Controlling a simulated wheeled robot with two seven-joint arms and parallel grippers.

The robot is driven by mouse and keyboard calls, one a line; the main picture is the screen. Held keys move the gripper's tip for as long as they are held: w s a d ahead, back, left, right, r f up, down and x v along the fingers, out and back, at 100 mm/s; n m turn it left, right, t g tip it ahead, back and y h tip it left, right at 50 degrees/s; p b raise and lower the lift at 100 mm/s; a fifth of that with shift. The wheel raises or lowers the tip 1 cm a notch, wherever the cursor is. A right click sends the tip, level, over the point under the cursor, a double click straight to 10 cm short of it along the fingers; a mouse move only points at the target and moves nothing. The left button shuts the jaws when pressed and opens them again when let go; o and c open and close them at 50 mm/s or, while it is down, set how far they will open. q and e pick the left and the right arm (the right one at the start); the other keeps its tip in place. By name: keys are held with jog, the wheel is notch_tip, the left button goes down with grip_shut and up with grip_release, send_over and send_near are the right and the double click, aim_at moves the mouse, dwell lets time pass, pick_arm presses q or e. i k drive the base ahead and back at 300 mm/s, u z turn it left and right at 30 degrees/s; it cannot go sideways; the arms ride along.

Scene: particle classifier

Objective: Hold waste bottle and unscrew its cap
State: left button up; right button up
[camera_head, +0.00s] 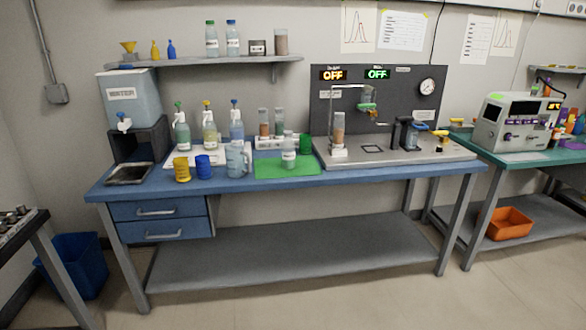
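Neither of my grippers is in the head view. No bottle can be read as the waste bottle, because the labels are too small. Two capped bottles stand on the wall shelf, one with a green cap (211,42) and one with a blue cap (232,42). Nothing is gripping any of them.
The blue bench (320,181) also carries a jug (237,162), yellow (182,170) and blue (203,167) cups, and a metal tray (130,174). A water tank (131,98) stands at left, an apparatus panel (380,100) at right. Its lower shelf is empty.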

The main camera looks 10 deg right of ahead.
aim_at(288, 145)
jog(key=z, duration=0.7)
jog(key=i, duration=0.7)
jog(key=z, duration=0.55)
jog(key=i, duration=1.4)
jog(key=u, duration=1.15)
jog(key=i, duration=0.7)
jog(key=u, duration=0.7)
